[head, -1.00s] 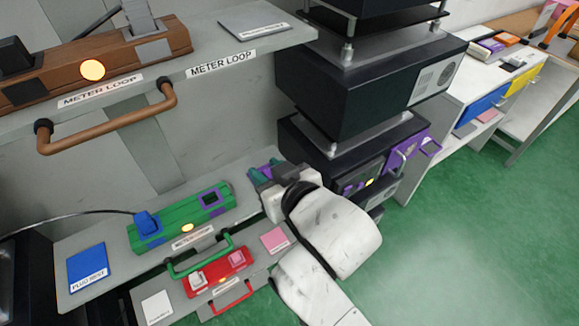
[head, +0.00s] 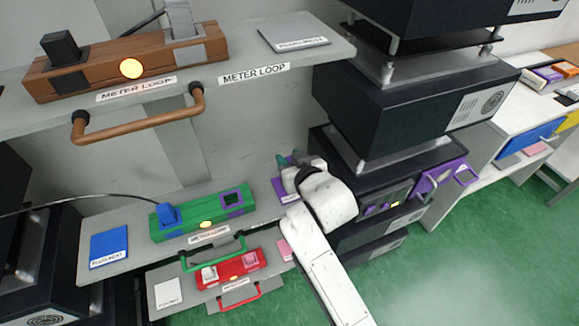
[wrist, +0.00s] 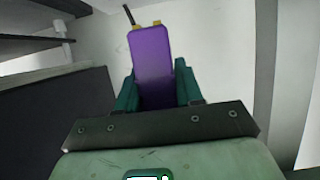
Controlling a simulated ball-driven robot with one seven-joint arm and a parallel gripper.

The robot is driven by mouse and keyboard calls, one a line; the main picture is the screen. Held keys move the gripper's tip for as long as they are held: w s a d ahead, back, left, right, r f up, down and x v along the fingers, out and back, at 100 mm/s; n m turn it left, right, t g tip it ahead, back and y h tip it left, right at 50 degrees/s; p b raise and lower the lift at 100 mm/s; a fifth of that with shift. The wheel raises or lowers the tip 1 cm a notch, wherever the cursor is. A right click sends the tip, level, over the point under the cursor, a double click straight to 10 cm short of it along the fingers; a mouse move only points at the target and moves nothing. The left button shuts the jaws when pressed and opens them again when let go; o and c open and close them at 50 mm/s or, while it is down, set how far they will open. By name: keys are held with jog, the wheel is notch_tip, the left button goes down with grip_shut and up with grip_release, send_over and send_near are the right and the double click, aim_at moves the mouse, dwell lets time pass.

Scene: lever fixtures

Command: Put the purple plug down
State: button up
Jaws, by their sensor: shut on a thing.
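My gripper (head: 288,163) is at the right end of the grey shelf, and its teal fingers (wrist: 127,95) are shut on the purple plug (wrist: 152,65). In the wrist view the plug stands out between the fingers, with two yellow contacts and a dark cable at its far end. In the head view my gripper hides the plug. A labelled purple pad (head: 278,189) lies on the shelf just below my gripper. I cannot tell whether the plug touches anything.
A blue plug (head: 167,214) sits in the green block, near a blue pad (head: 109,243). A green handle (head: 215,258) and a red block (head: 232,268) are in front. The brown fixture's shelf (head: 320,48) overhangs above. A black rack (head: 420,105) stands close on the right.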

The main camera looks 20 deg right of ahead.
jog(key=shift+w+f, duration=0.4)
jog(key=shift+f, duration=0.05)
jog(key=shift+d+f, duration=0.1)
jog(key=shift+f, duration=1.55)
jog(key=shift+f, duration=0.2)
jog(key=o, duration=1)
jog(key=shift+r, duration=0.1)
jog(key=shift+r+p, duration=0.15)
jog(key=shift+p, duration=0.15)
jog(key=v, duration=1.2)
jog(key=shift+b, duration=0.3)
